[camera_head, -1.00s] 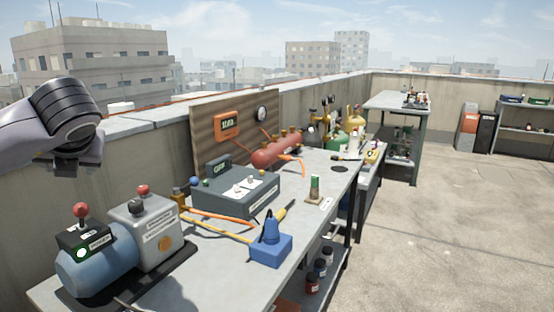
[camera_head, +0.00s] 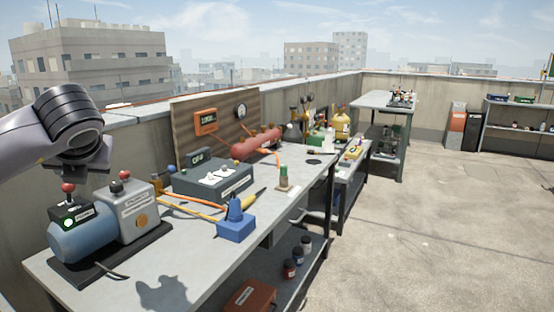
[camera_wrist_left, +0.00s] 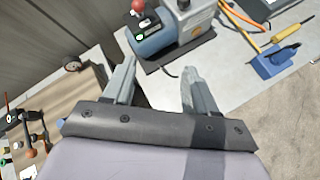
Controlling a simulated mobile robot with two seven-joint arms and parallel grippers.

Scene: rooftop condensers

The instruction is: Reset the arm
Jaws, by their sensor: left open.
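My left arm comes in from the left in the head view, above the near left end of the workbench (camera_head: 200,268). Its gripper (camera_wrist_left: 160,66) shows in the left wrist view with two grey fingers apart and nothing between them. A blue and grey pump (camera_head: 85,235) with red and black knobs and a green light stands on the bench below the arm. The pump also shows beyond the fingers in the left wrist view (camera_wrist_left: 150,40), apart from them. In the head view, the gripper's fingers are hard to make out. My right gripper is not in view.
On the bench are a grey control box (camera_head: 212,182), a blue holder (camera_head: 236,228), and a red cylinder (camera_head: 257,143) before a wooden panel. A concrete parapet (camera_head: 140,135) runs behind it. The roof floor (camera_head: 440,230) on the right is open.

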